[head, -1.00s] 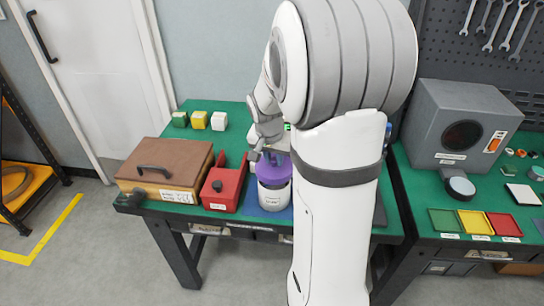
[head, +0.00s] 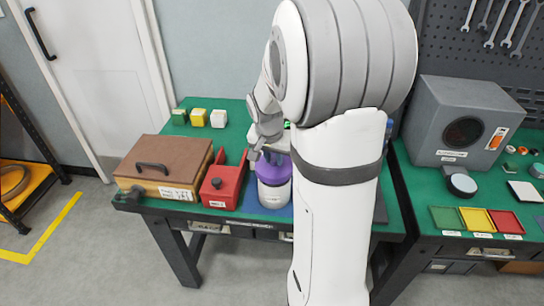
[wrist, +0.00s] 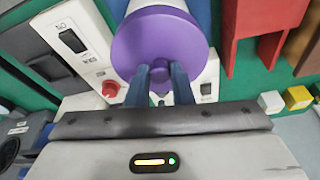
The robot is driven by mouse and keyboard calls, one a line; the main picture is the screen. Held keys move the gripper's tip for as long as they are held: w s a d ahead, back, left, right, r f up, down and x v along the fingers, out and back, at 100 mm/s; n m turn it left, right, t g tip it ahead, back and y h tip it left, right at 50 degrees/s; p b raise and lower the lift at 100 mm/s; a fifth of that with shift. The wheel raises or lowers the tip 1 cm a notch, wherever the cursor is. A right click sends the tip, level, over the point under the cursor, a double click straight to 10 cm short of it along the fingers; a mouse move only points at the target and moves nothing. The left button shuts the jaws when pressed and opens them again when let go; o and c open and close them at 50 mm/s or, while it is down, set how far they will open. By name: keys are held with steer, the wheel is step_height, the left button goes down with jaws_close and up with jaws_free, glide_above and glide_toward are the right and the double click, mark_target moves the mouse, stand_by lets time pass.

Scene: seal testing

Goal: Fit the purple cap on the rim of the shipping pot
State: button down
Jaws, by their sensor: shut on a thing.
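The purple cap (head: 267,179) is at the top of the white shipping pot (head: 275,197), which has a label on its front. From the head view I cannot tell whether the cap is seated on the rim or just above it. In the wrist view the cap (wrist: 160,42) shows as a wide purple disc, with a bit of white beyond its upper edge. My gripper (head: 268,157) is over the cap from above.
A red holder (head: 223,186) stands just left of the pot, with a brown-lidded box (head: 165,160) beyond it. Several small cubes (head: 198,117) sit at the back left. In the wrist view a white switch panel (wrist: 75,45) with a red knob is close beside the cap.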

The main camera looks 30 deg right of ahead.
steer(key=shift+f+b, duration=0.9)
steer(key=shift+f, duration=0.2)
steer(key=c, duration=1.2)
jaws_free()
steer(key=shift+r, duration=0.1)
step_height(320, 180, up, 7)
steer(key=p, duration=0.4)
steer(key=shift+s+p, duration=0.1)
steer(key=shift+p, duration=0.2)
steer(key=s+a+r+n, duration=0.1)
steer(key=s+a+n, duration=0.2)
steer(key=s, duration=0.3)
steer(key=s+a+r+n+y, duration=0.1)
steer(key=s+a+r+n, duration=0.1)
steer(key=s+a, duration=0.4)
steer(key=s+a+r+n+y, duration=0.1)
steer(key=s+a+r+n, duration=0.1)
steer(key=s+a+n, duration=0.2)
steer(key=shift+s+a+r+t, duration=0.15)
steer(key=shift+s+a, duration=0.1)
steer(key=shift+s, duration=0.45)
steer(key=shift+s+a+f+t, duration=0.15)
steer(key=shift+s+a, duration=0.1)
steer(key=shift+s, duration=0.45)
steer(key=shift+r, duration=0.15)
